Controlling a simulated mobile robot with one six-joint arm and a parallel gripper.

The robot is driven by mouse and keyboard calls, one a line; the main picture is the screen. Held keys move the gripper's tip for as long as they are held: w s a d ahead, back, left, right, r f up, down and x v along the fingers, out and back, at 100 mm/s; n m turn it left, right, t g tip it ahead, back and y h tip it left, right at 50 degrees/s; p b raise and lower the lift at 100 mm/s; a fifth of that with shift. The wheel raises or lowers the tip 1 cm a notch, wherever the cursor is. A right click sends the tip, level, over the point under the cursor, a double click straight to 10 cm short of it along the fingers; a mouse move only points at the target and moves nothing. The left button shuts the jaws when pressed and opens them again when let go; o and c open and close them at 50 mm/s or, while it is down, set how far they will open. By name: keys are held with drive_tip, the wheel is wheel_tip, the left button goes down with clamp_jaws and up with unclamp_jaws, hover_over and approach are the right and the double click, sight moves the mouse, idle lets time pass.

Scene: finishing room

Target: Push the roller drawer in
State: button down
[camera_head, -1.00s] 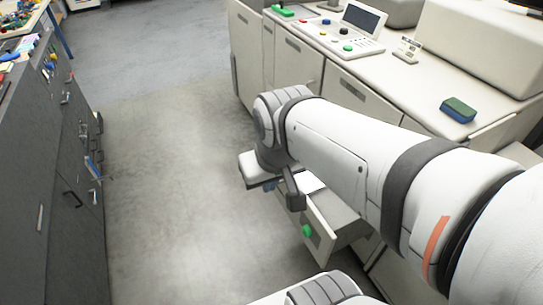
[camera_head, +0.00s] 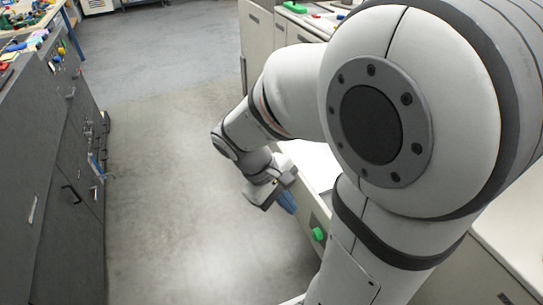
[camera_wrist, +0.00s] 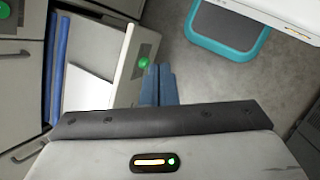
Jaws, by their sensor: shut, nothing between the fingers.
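The roller drawer (camera_head: 312,205) is open, standing out from the pale cabinet row on the right, with a green knob (camera_head: 318,234) on its front. In the wrist view the drawer's pale front edge (camera_wrist: 124,62), its green knob (camera_wrist: 143,62) and a white sheet (camera_wrist: 88,88) inside show. Long blue bars (camera_wrist: 58,62) lie along the drawer's far side. My gripper (camera_head: 288,206) has its blue fingers together, empty, just outside the drawer front; they also show in the wrist view (camera_wrist: 157,78), close to the knob. Whether they touch the front is unclear. My arm hides much of the drawer.
A dark grey cabinet (camera_head: 40,190) with handles stands along the left. Bare concrete floor (camera_head: 170,200) lies between it and the drawer. The pale cabinets (camera_head: 257,35) run along the right, mostly hidden by my arm.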

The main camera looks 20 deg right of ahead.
drive_tip(key=w+d+f+n+g+h+b, duration=0.1)
drive_tip(key=w+f+n+h+b, duration=0.2)
drive_tip(key=f, duration=0.5)
drive_tip(key=w+d+f+n+g+h+b, duration=0.1)
drive_tip(key=d+f+n+h+b, duration=0.15)
drive_tip(key=f+h+b, duration=0.35)
drive_tip(key=n+t+h+b, duration=0.4)
drive_tip(key=n+t+b, duration=0.15)
drive_tip(key=n, duration=0.25)
approach(319, 211)
drive_tip(key=d+b, duration=0.1)
drive_tip(key=d, duration=0.5)
drive_tip(key=shift+w+d+f+b, duration=0.15)
drive_tip(key=shift+w+d+b, duration=0.05)
drive_tip(key=shift+d+b, duration=0.2)
